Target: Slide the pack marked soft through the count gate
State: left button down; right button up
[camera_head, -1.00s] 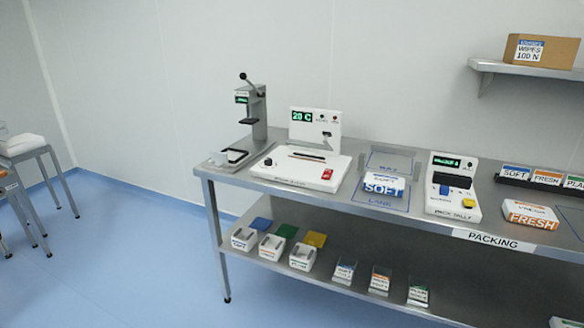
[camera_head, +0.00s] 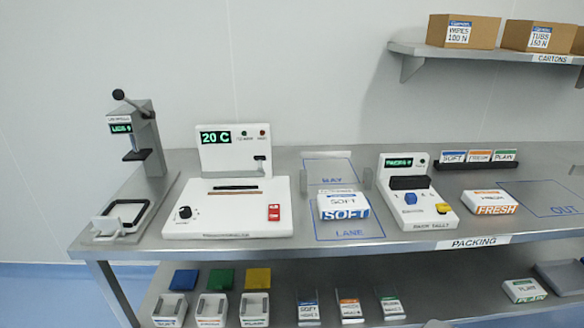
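The pack marked SOFT (camera_head: 343,204), white with a blue label, lies on the steel table inside the blue outline marked LANE. The pack tally device (camera_head: 432,222), white with a small green display, a dark bar across it and a blue button, stands just right of the pack. I take this to be the count gate, though no label says so. The pack is apart from it. Neither of my grippers is in view.
A FRESH pack (camera_head: 494,203) lies right of the tally, beside the outlined OUT area (camera_head: 545,198). A white sealer-like machine (camera_head: 228,206) showing 20 C stands left of the lane. A press (camera_head: 142,140) stands at the table's left end. Cartons (camera_head: 463,32) sit on the wall shelf.

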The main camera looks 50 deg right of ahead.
aim_at(341, 206)
jog(key=i, duration=1.6)
jog(key=z, duration=2.7)
